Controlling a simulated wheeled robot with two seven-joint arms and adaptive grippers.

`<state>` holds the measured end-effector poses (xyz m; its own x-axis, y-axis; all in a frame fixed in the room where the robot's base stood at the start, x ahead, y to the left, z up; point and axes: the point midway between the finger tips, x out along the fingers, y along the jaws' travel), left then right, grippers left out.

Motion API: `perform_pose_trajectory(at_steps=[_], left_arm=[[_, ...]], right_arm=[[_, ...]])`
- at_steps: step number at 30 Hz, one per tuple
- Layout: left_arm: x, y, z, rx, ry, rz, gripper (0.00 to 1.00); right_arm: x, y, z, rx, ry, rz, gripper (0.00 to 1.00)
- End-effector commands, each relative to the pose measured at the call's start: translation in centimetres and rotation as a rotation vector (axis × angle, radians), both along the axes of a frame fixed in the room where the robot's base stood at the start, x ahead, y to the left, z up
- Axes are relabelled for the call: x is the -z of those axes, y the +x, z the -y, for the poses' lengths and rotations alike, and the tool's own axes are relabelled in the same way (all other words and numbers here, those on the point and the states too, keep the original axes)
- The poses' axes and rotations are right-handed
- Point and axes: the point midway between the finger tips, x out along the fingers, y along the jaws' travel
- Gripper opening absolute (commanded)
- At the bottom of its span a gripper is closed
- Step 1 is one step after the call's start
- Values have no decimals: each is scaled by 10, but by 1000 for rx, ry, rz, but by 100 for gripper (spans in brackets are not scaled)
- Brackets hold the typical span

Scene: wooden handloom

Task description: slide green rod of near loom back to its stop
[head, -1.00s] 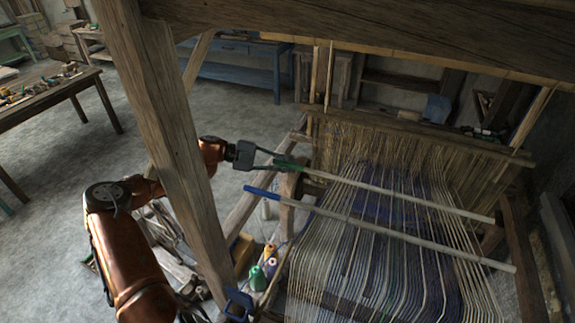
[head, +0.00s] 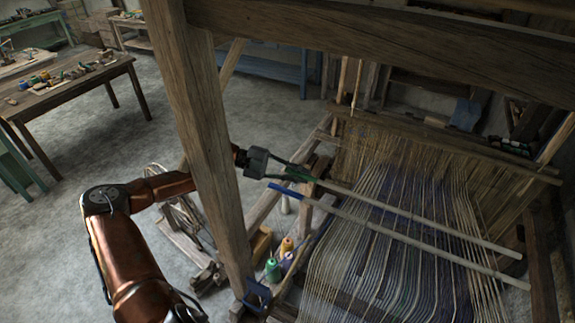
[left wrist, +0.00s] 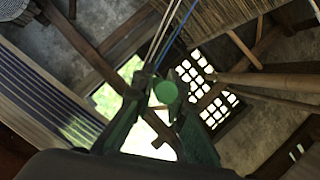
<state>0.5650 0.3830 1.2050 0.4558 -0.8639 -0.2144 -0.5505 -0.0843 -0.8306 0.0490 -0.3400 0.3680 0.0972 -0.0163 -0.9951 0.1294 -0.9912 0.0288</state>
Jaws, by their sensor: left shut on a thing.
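The green rod is a long pale rod (head: 420,217) with a green left end, lying across the warp of the near loom. My left gripper (head: 297,174) is shut on this green end, left of the warp. In the left wrist view the round green rod end (left wrist: 166,92) shows between the fingers (left wrist: 165,105). A second pale rod (head: 420,245) with a blue left end lies nearly parallel, just in front of the green one and apart from it. I cannot make out a stop. My right gripper is not in view.
A thick wooden loom post (head: 205,150) stands in front of my left arm, and a beam (head: 390,45) crosses above. Thread spools (head: 273,269) sit beside the warp. A work table (head: 75,88) stands at left, with open floor between.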

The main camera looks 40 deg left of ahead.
Motion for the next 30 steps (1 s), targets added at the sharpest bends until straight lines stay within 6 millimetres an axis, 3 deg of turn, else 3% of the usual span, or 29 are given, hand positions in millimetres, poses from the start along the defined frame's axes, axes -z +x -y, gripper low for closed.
perform_pose_trajectory(at_steps=[5,10,11,18,30], left_arm=[[-1,0,6,9,1,1,0],[0,0,6,9,1,1,0],[0,0,6,9,1,1,14],[-1,0,5,8,1,1,30],[-2,-4,-4,5,2,0,30]], right_arm=[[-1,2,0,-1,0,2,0],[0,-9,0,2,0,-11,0],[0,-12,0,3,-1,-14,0],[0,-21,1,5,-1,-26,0],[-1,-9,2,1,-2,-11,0]])
